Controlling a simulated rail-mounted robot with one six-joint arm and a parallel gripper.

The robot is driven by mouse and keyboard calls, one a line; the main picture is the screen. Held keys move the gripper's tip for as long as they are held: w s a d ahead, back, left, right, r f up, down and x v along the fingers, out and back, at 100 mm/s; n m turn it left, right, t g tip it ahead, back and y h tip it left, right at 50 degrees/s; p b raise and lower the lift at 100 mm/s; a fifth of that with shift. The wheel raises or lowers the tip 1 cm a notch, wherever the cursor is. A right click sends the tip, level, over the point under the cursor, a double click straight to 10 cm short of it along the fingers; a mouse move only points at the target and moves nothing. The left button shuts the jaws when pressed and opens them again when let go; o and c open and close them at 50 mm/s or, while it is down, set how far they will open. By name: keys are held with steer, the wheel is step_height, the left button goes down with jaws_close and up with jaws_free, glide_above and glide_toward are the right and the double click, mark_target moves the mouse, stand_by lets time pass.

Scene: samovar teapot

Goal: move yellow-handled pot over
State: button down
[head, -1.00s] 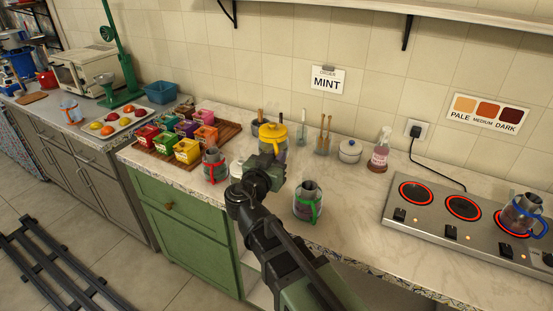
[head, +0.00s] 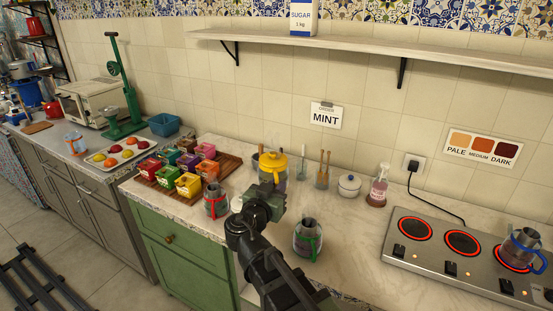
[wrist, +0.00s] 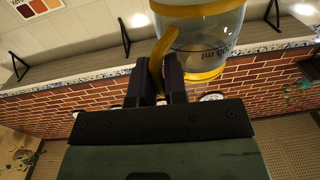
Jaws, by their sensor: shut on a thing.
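The yellow-handled pot (head: 272,172) is a clear glass pot with a yellow lid and bands, above or on the middle of the counter in the head view. Its lower part is hidden behind my gripper (head: 266,195). In the wrist view, my gripper (wrist: 161,82) is shut on the yellow handle (wrist: 158,58). The glass body (wrist: 205,38) is just beyond the fingers, with volume marks on it. I cannot tell whether the base touches the counter.
A red-handled pot (head: 215,201) stands left of my gripper, a green-handled pot (head: 307,240) right of it. A blue-handled pot (head: 522,249) sits on the stove (head: 470,258), whose rings glow. Colored boxes (head: 189,184) stand at left. Counter between green-handled pot and stove is clear.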

steer(key=shift+f, duration=0.15)
step_height(320, 180, down, 20)
steer(key=b, duration=2)
steer(key=shift+f+b, duration=0.15)
steer(key=shift+b, duration=0.15)
steer(key=shift+r, duration=0.3)
steer(key=shift+f, duration=0.2)
steer(key=c, duration=1.2)
jaws_free()
steer(key=shift+o, duration=0.2)
steer(key=shift+r, duration=0.15)
steer(key=v, duration=1.2)
steer(key=shift+p, duration=0.3)
